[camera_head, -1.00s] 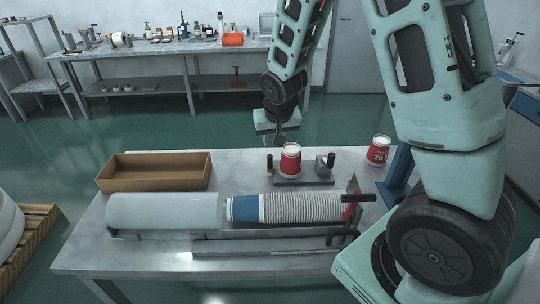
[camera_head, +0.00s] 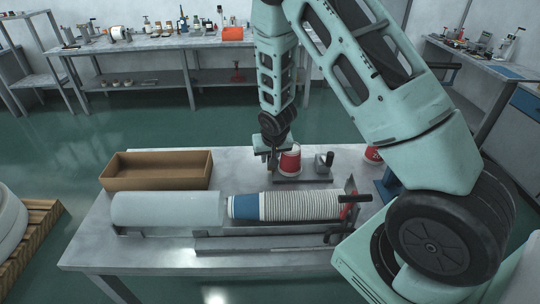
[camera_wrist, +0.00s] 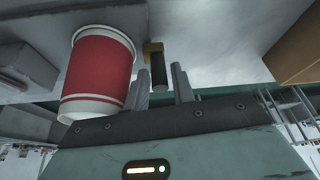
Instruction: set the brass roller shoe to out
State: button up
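The brass roller shoe (camera_wrist: 153,47) shows in the wrist view as a small brass block with a black handle (camera_wrist: 159,76). A red-and-white paper cup (camera_wrist: 97,78) stands beside it; the cup also shows in the head view (camera_head: 290,160). My gripper (camera_wrist: 161,70) is open, with one finger on each side of the black handle in the wrist view. I cannot tell whether either finger touches it. In the head view my gripper (camera_head: 272,163) is low at the left of the cup and largely hides the shoe.
A black-knobbed fixture (camera_head: 325,163) stands right of the cup. Another red cup (camera_head: 373,154) is partly behind my arm. In front lie a grey cylinder (camera_head: 168,209) and a row of nested cups (camera_head: 300,205). An open cardboard box (camera_head: 157,183) stands at the left.

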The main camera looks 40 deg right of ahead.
grip_shut()
jog(key=shift+w+a+f+b, duration=0.15)
jog(key=shift+w+a+b, duration=0.5)
jog(key=shift+a, duration=0.35)
jog(key=shift+w+a, duration=0.2)
jog(key=shift+a, duration=0.05)
jog(key=shift+r, duration=0.2)
grip_release()
jog(key=b+v, duration=0.3)
jog(key=v, duration=1.4)
jog(key=shift+r+b, duration=0.15)
jog(key=shift+b, duration=0.15)
